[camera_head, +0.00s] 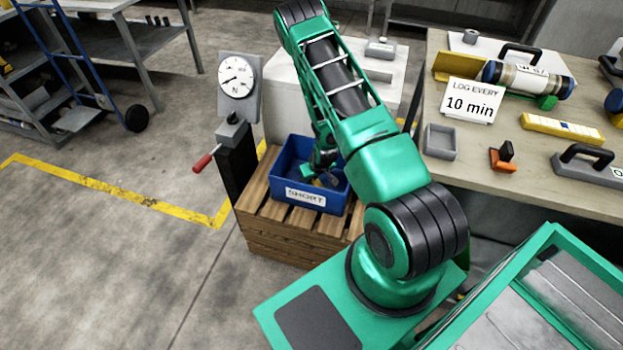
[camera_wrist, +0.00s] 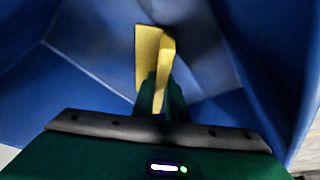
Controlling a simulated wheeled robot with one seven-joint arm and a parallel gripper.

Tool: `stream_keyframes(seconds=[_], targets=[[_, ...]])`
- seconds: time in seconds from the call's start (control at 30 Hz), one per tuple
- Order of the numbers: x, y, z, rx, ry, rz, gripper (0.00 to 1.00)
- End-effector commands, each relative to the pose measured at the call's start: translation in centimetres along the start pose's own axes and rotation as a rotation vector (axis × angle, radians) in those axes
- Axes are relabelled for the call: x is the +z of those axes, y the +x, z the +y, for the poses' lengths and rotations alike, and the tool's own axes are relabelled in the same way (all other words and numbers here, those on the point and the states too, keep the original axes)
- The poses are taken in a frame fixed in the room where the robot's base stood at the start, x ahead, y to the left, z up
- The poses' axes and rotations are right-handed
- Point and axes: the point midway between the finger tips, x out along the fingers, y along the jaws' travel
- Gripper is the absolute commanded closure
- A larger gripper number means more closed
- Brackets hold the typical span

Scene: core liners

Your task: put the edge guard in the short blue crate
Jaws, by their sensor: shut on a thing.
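The short blue crate (camera_head: 328,198), labelled SHORT, stands on a wooden pallet box. My gripper (camera_head: 322,172) reaches down inside it. In the wrist view my gripper (camera_wrist: 160,88) is shut on the edge guard (camera_wrist: 149,52), a yellow angled piece with two flat faces. The crate's blue walls (camera_wrist: 75,100) surround the edge guard in that view. In the head view my arm and gripper largely hide the piece. I cannot tell whether it touches the crate floor.
The wooden pallet box (camera_head: 270,228) carries the crate. A post with a red handle (camera_head: 202,162) and a dial gauge (camera_head: 238,80) stand close on its left. The workbench (camera_head: 440,185) at right holds a yellow angled piece (camera_head: 456,66), a sign (camera_head: 470,101) and a grey tray (camera_head: 440,142).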

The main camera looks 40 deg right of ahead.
Motion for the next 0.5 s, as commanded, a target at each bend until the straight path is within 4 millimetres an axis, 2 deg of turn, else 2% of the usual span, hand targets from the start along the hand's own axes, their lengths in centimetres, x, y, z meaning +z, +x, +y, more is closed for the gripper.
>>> stream_keyframes(seconds=[0.27,0.3,0.37,0.5], targets=[[-0.01,0.11,-0.01,0.0,0.0,0.001,1.0],[-0.04,0.1,-0.01,0.0,-0.001,0.001,0.81],[-0.05,0.09,-0.02,0.0,-0.001,0.001,0.69],[-0.04,0.08,-0.03,0.0,-0.001,0.001,0.69]])
